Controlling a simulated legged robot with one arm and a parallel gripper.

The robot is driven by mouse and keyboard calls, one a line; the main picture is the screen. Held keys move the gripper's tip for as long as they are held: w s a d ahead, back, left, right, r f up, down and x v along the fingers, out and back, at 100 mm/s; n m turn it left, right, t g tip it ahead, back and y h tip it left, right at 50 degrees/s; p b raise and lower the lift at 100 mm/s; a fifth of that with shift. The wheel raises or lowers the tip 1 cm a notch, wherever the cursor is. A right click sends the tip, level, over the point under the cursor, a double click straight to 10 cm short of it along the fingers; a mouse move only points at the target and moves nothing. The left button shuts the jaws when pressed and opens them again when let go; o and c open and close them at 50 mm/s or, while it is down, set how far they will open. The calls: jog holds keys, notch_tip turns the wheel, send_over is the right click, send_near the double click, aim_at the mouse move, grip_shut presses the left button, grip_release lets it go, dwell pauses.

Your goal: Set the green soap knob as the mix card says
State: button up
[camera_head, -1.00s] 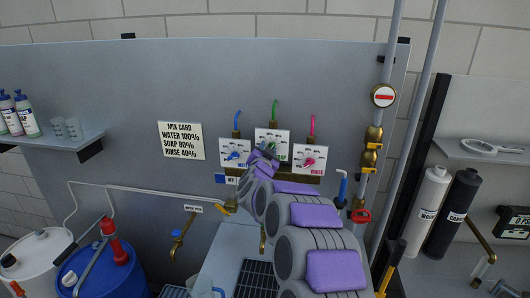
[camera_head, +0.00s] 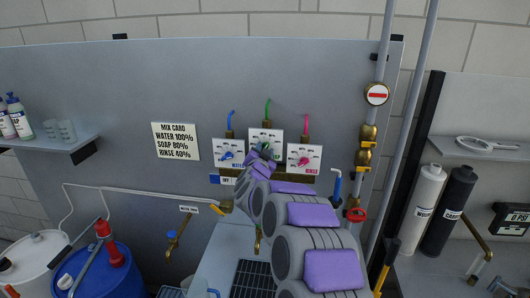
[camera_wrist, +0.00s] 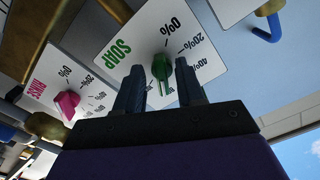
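The mix card (camera_head: 175,140) on the grey wall panel reads water 100%, soap 80%, rinse 40%. The green soap knob (camera_wrist: 161,68) sits on its white SOAP plate (camera_wrist: 125,40), which has 0%, 20% and 40% marks in view in the wrist view. My gripper (camera_wrist: 161,82) is open, with one dark finger on each side of the knob's near end and gaps showing between. Whether either finger touches the knob is unclear. In the head view my gripper (camera_head: 262,150) covers most of the soap plate (camera_head: 265,137) and its knob.
The blue water knob (camera_head: 227,155) is left of the soap plate and the pink rinse knob (camera_head: 304,160) is close on the right. A red valve wheel (camera_head: 356,215) and pipes stand further right. A sink grate (camera_head: 255,278) lies below.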

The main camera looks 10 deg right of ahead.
jog(key=v, duration=1.7)
jog(key=shift+s+a, duration=0.15)
